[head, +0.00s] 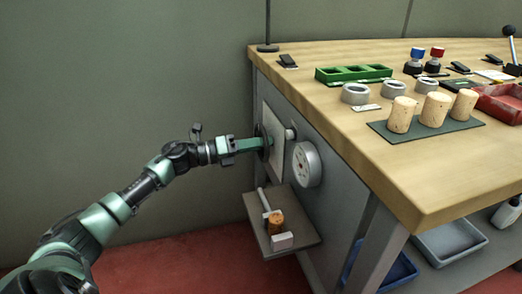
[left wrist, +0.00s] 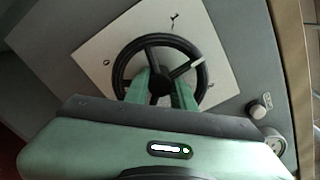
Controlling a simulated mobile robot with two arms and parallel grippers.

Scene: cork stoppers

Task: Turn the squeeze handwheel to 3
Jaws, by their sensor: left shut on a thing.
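The squeeze handwheel (left wrist: 122,66) is a black spoked wheel on a pale square plate (left wrist: 95,45) on the bench's side panel. In the head view it shows edge-on as a dark disc (head: 261,133). A white mark (left wrist: 196,62) lies near its rim at the upper right in the left wrist view. My left gripper (left wrist: 160,92) is shut on the handwheel, its two green fingers around the hub area. In the head view the left gripper (head: 254,144) reaches the wheel from the left. No scale numbers are readable. My right gripper is not in view.
A round white dial (head: 306,164) and a small knob (head: 290,134) sit right of the plate. A small shelf (head: 262,236) below holds a cork and white blocks. Above, the wooden bench top (head: 330,110) carries several corks, rings and a green tray (head: 330,76).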

